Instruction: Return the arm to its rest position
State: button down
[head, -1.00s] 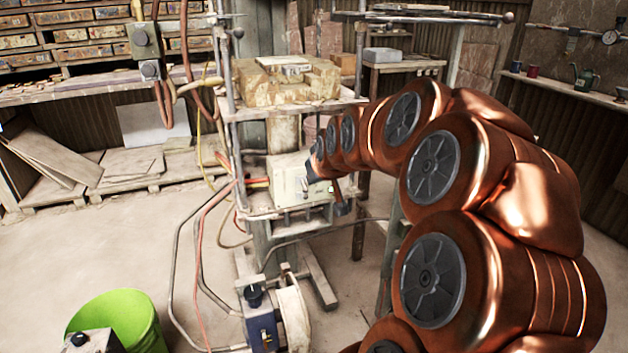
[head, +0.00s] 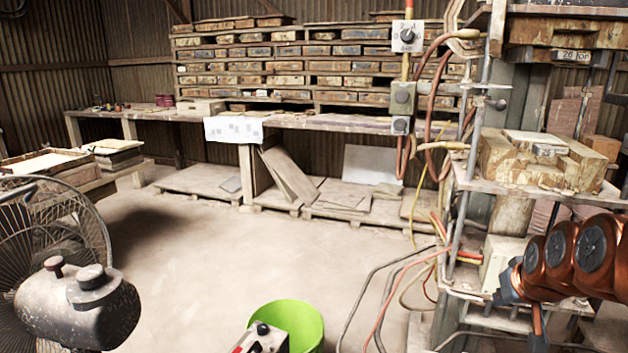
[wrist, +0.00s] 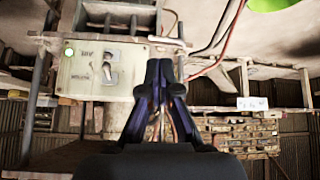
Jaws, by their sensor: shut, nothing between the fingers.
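My copper-coloured arm (head: 580,255) shows at the right edge of the head view, reaching in beside the press frame, with most of it cut off. My gripper (wrist: 160,72) shows in the wrist view with its two dark fingers together and nothing between them. The image there looks upside down. I cannot tell whether the fingertips touch the box. In the head view the box (head: 497,258) is partly hidden by my arm.
The press frame has a shelf (head: 470,182) carrying a worn mould block (head: 540,160). Hoses and cables (head: 405,290) hang left of it. A green bucket (head: 300,318) stands on the floor. A fan (head: 50,230) is at the left. The middle floor is clear.

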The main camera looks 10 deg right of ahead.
jog(key=s+a+f+n+g+y, duration=0.1)
jog(key=s+a+f+g, duration=0.2)
jog(key=a, duration=0.5)
jog(key=s+a+f+n+g+y, duration=0.15)
jog(key=s+a+f, duration=0.25)
jog(key=a, duration=0.4)
jog(key=s+a+f+g, duration=0.1)
jog(key=s+a+g, duration=0.3)
jog(key=s, duration=0.5)
jog(key=s+a+f+g, duration=0.1)
jog(key=s+a, duration=0.5)
jog(key=s, duration=0.3)
jog(key=s+p+v, duration=0.2)
jog(key=p+v, duration=1.4)
jog(key=v, duration=0.1)
jog(key=shift+s+r+n+t+p, duration=0.2)
jog(key=shift+r+n+t+p, duration=0.1)
jog(key=shift+r+n+t, duration=0.15)
